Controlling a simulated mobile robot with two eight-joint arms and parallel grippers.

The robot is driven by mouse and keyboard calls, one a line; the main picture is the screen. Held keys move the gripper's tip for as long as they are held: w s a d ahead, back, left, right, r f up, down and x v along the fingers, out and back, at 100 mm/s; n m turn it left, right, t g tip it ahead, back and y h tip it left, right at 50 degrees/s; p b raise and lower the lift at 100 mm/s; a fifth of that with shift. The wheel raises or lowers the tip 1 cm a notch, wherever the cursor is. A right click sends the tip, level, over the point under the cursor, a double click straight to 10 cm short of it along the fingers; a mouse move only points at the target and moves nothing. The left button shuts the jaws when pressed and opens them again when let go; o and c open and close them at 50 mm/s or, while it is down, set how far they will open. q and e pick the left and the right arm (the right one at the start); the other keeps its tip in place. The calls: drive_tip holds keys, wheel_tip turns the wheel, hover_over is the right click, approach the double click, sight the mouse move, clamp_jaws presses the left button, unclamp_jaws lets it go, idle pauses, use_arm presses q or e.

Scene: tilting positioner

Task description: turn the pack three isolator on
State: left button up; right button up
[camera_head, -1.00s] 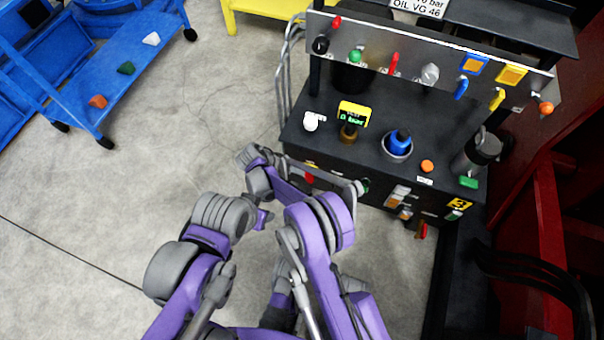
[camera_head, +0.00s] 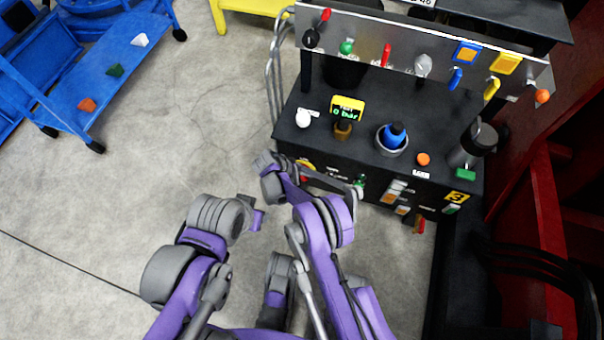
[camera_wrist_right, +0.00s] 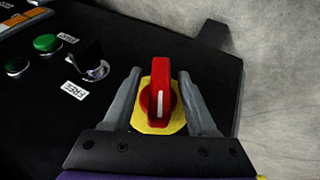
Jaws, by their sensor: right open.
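In the right wrist view a red rotary handle (camera_wrist_right: 159,98) with a white line stands on a yellow plate (camera_wrist_right: 147,127), on a black panel. The line runs straight up and down in that picture. My open right gripper (camera_wrist_right: 161,76) has one finger on each side of the handle; I cannot tell whether either touches it. In the head view the red handle (camera_head: 303,178) shows only as a sliver at the left end of the bench front, behind my right wrist. The right fingers are hidden there. My left arm is folded at the left; its gripper does not show.
The black bench (camera_head: 350,165) carries a yellow gauge (camera_head: 347,108), a blue-topped part and several knobs. Another red handle (camera_head: 420,224) sits low on its right front, near a yellow label (camera_head: 456,197). A blue cart (camera_head: 100,75) stands left. The floor between is clear.

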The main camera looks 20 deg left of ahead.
clamp_jaws()
drive_tip(key=shift+r, duration=0.1)
drive_tip(key=shift+d+y+p, duration=0.1)
drive_tip(key=shift+y+p, duration=0.45)
drive_tip(key=shift+y, duration=0.05)
drive_tip(key=shift+m+y, duration=0.3)
drive_tip(key=shift+y, duration=0.2)
drive_tip(key=shift+a+y, duration=0.25)
drive_tip(key=shift+y, duration=1.05)
unclamp_jaws()
